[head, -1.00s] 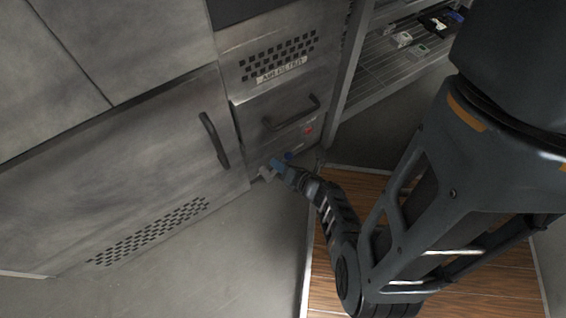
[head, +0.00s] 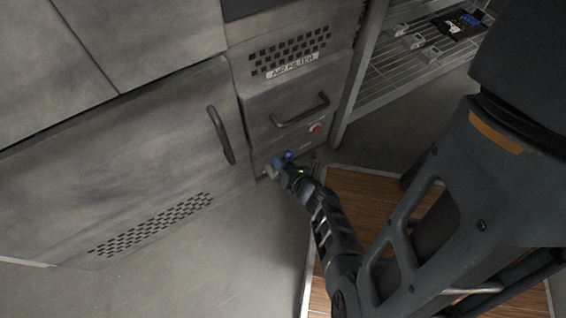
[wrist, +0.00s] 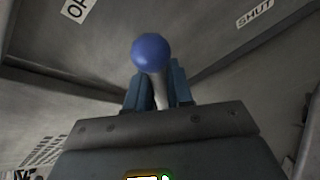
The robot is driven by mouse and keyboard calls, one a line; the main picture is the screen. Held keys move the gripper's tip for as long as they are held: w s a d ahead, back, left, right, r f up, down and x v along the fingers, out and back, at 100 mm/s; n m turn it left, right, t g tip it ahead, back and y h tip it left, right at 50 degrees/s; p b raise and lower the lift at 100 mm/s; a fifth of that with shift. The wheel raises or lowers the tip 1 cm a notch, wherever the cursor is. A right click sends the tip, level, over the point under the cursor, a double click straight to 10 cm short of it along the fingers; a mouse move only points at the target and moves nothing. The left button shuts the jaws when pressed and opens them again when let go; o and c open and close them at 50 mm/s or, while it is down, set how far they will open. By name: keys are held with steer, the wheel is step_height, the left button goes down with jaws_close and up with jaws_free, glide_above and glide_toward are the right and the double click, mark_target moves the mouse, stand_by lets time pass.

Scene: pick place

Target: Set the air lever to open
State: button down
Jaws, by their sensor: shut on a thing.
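The air lever has a round blue knob (wrist: 153,52) on a pale stem, seen close in the wrist view. In the head view the knob (head: 288,154) is a small blue spot low on the cabinet front. My gripper (wrist: 157,88) is shut on the stem just below the knob, one blue finger on each side. In the head view my gripper (head: 279,172) is at the cabinet's lower front. A SHUT label (wrist: 255,12) is at the upper right of the wrist view.
A panel marked AIR FILTER (head: 292,68) has a drawer-like handle (head: 300,110) and a red button (head: 315,128) above the lever. A door handle (head: 220,135) is to the left. A wire shelf (head: 410,62) stands right. The grey floor (head: 200,270) in front is clear.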

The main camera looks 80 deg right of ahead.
steer(key=shift+w+a, duration=0.1)
steer(key=c, duration=1.1)
jaws_free()
steer(key=shift+r, duration=0.1)
steer(key=p+v, duration=0.2)
steer(key=v, duration=0.5)
steer(key=shift+s+a, duration=0.2)
steer(key=shift+s, duration=0.1)
steer(key=shift+r, duration=0.1)
